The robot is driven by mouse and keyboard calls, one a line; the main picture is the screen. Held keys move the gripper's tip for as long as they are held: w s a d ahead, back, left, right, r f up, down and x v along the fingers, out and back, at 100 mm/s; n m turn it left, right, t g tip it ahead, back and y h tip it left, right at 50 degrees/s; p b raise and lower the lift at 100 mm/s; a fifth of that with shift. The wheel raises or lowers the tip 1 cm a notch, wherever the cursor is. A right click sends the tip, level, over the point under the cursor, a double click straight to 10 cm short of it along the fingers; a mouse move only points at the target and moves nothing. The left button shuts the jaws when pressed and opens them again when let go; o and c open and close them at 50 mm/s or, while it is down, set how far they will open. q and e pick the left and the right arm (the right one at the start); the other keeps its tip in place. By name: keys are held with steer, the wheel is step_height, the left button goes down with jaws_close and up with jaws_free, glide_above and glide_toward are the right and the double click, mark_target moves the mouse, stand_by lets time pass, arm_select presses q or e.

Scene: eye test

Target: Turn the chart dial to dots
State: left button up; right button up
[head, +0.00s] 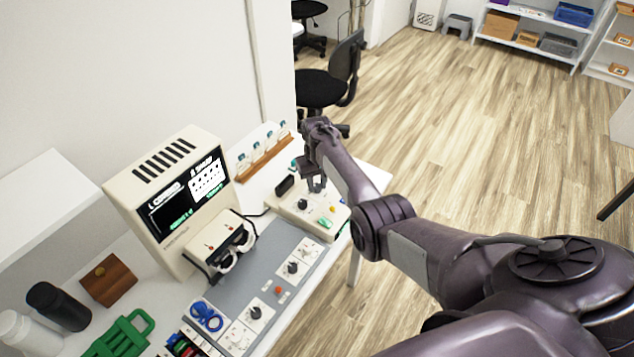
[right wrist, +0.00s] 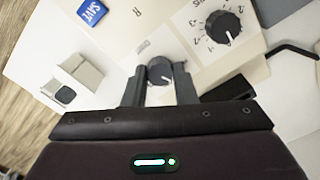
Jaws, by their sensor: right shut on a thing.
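My right gripper (right wrist: 160,85) is shut on a small dark knob (right wrist: 160,72) with a pale pointer line; the label by it is too small to read. In the head view my right gripper (head: 315,183) reaches down to the beige control box (head: 282,203) behind the grey panel, and its fingers partly hide the box. A black dial (head: 302,204) shows on that box. The screen unit (head: 160,185) shows a dark left panel with green text and a white right panel with small dark marks. I cannot read a dot setting at the knob. My left gripper is out of view.
The floor beyond is open.

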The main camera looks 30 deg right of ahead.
mark_target(317, 185)
steer(key=o, duration=1)
steer(key=shift+r, duration=3.95)
